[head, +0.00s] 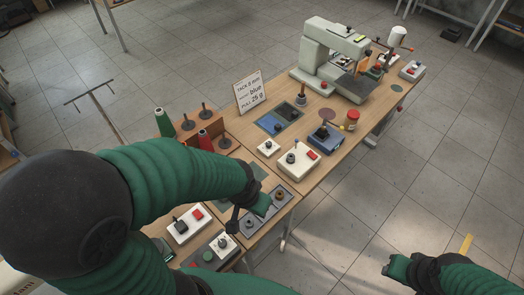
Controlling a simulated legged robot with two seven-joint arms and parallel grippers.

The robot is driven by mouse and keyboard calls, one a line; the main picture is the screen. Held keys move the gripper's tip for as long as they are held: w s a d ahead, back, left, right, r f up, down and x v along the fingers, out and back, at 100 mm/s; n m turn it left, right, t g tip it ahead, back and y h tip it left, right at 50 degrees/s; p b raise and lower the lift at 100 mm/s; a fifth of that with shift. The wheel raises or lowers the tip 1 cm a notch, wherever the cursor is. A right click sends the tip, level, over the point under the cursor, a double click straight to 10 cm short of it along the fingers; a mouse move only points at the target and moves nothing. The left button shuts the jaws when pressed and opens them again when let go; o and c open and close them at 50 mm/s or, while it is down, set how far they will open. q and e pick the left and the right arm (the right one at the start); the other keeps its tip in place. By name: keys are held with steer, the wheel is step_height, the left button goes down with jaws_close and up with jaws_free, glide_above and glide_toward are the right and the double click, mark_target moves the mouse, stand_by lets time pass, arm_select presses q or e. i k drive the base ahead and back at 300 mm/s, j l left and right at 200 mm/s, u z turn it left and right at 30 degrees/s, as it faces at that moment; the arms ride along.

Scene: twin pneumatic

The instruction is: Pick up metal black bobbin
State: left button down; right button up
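A small grey tray (289,206) lies at the near edge of the table. It holds a dark round piece (249,223) that may be the black metal bobbin, and a brownish bobbin (279,195) in its far part. At this size I cannot confirm the metal. My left gripper (246,212) is over the left side of the tray, close to the dark piece, and hides part of it. I cannot see whether its fingers touch anything. My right gripper (390,269) is off the table at the lower right, over the floor, with no object visible in it.
White button boxes (188,226) and (222,246) stand left of the tray. Behind are a wooden spool rack (222,128) with red and green cones, a sign (251,92), a white switch box (299,160) and a sewing machine (330,58).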

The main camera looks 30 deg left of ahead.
mark_target(289, 159)
steer(key=k+j+u, duration=0.25)
steer(key=u, duration=0.15)
steer(key=i+l+u, duration=0.3)
steer(key=u, duration=0.2)
steer(key=i+l+u, duration=0.2)
steer(key=l+u, duration=0.3)
steer(key=i+l+u, duration=0.1)
steer(key=l+u, duration=1.35)
steer(key=k+l, duration=0.05)
